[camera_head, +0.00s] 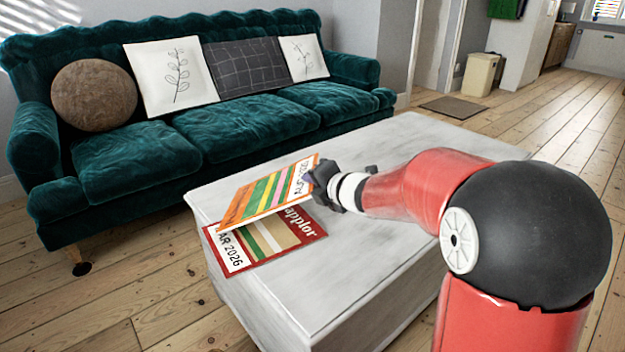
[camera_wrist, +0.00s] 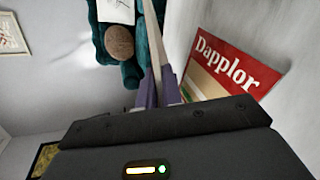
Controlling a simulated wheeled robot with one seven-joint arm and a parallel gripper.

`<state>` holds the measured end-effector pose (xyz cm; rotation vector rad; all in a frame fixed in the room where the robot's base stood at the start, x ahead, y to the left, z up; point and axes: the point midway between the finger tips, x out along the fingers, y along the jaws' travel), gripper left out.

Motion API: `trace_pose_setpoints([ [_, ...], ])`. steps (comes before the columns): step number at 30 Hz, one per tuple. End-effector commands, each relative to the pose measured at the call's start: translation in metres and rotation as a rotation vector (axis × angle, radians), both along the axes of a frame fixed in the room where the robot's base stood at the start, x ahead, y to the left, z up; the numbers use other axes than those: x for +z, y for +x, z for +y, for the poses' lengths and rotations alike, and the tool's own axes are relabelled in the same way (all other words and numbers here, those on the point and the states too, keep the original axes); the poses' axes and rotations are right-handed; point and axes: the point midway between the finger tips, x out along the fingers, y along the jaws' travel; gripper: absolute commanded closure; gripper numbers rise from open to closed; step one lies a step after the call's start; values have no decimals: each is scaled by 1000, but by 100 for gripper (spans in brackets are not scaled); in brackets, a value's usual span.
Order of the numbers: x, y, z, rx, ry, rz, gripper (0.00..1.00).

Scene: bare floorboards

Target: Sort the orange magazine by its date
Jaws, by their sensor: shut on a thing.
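The orange magazine (camera_head: 262,197) has a striped cover and a white date strip that seems to start with "AUG"; its year is too small to read surely. My gripper (camera_head: 314,183) is shut on its right edge and holds it tilted above the table. In the wrist view the magazine (camera_wrist: 153,40) shows almost edge-on between my purple fingertips (camera_wrist: 158,92). A red "Dapplor" magazine (camera_head: 262,248) lies flat on the table below, partly covered from view by the orange one. Its date strip reads "...AR 2026". The red magazine also shows in the wrist view (camera_wrist: 235,75).
Both magazines are at the left end of a pale grey coffee table (camera_head: 340,275). The rest of the tabletop looks bare where my arm does not hide it. A green sofa (camera_head: 160,155) with cushions stands behind. A bin (camera_head: 481,75) and a mat (camera_head: 458,107) are farther back.

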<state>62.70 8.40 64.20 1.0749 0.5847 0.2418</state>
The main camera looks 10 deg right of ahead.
Motion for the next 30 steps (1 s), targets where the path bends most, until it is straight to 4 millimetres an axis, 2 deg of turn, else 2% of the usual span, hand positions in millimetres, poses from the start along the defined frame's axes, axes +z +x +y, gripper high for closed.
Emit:
trace_pose_setpoints([
  [1,-11,0,0,0,3,-1,100],
  [3,-19,0,-2,-2,13,-2,100],
  [21,-73,-4,-23,-1,237,-45,100],
  [30,-85,-5,-28,0,311,-59,100],
])
